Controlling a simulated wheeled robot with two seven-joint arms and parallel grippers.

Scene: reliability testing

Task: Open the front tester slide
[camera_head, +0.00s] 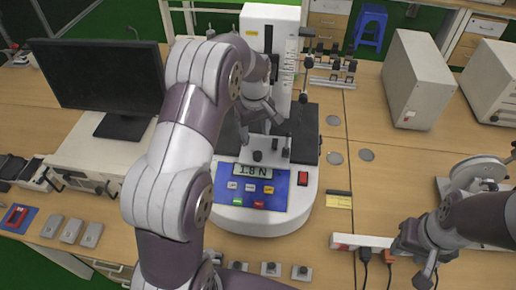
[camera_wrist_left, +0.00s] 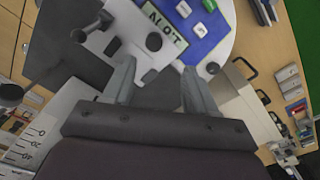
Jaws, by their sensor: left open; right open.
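The tester (camera_head: 300,190) stands mid-table, with a white base, blue button panel (camera_head: 250,188), lit display and tall column. The front slide area (camera_head: 258,157), with small black knobs, lies just behind the panel; my left arm partly covers it. In the left wrist view a black knob (camera_wrist_left: 153,41) stands on the slide, beyond my fingertips. My left gripper (camera_head: 259,125) is open over the tester, its two grey fingers also showing in the wrist view (camera_wrist_left: 158,85). Nothing shows between them. My right gripper (camera_head: 428,262) is open and empty at the lower right, away from the tester.
A monitor (camera_head: 100,80) and a white box unit (camera_head: 95,165) stand left of the tester. Grey cabinets (camera_head: 418,80) stand at the back right. Small metal discs (camera_head: 334,158) lie right of the tester. A white power strip (camera_head: 362,241) lies near my right gripper.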

